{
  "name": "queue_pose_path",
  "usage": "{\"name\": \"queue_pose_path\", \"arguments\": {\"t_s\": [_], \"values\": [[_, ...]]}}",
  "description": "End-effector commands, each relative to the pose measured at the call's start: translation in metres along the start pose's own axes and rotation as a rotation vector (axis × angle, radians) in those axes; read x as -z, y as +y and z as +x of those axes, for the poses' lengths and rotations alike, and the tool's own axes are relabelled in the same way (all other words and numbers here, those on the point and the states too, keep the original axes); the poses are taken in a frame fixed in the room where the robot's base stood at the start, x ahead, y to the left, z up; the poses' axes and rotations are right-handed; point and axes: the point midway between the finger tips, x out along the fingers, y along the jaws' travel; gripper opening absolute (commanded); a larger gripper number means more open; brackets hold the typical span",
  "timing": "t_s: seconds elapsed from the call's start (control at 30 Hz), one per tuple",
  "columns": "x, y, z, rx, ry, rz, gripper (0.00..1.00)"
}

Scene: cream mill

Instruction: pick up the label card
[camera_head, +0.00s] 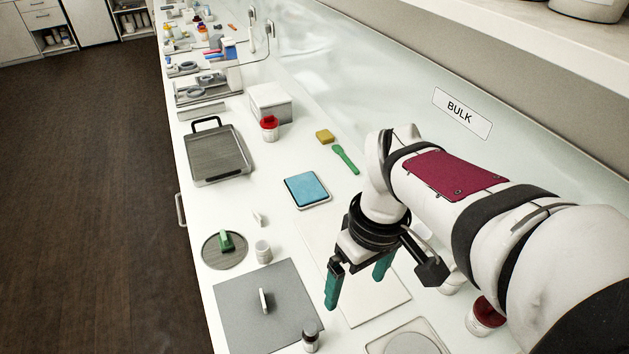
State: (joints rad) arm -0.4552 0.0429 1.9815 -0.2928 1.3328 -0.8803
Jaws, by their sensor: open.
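My gripper (358,278) is open and empty, its teal fingers spread and pointing down over a pale flat board (375,309). A small white upright piece (264,301) is on the grey square mat (240,312), left of my gripper. Another small white piece (259,218) is on the counter further up and left. Either could be the label card; I cannot tell which. A sign reading BULK (462,113) is on the wall behind my arm. My arm hides part of the counter to the right.
A small white jar (263,252) and a dark-capped bottle (310,337) stand near the grey mat. A round grey disc (224,262) carries a green block (226,242). A blue pad (306,189) and a red-lidded jar (486,315) are also on the counter.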

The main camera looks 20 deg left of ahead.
Motion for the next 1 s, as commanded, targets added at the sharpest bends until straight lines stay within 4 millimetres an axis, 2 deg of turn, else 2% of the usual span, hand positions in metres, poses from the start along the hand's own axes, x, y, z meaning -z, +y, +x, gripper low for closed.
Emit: {"name": "queue_pose_path", "arguments": {"t_s": [0.03,0.1,0.2,0.3,0.37,0.63,0.83,1.0], "values": [[0.044,-0.013,0.015,-0.006,-0.021,-0.281,0.97],[0.1,-0.037,0.036,-0.023,-0.038,-0.673,0.97],[0.149,-0.073,0.066,-0.037,-0.058,-1.073,0.97],[0.171,-0.094,0.084,-0.044,-0.066,-1.272,0.97],[0.174,-0.098,0.094,-0.044,-0.07,-1.312,0.97],[0.171,-0.092,0.167,-0.043,-0.071,-1.313,0.97],[0.169,-0.089,0.195,-0.044,-0.069,-1.311,0.97],[0.16,-0.085,0.229,-0.043,-0.07,-1.309,0.97]]}}
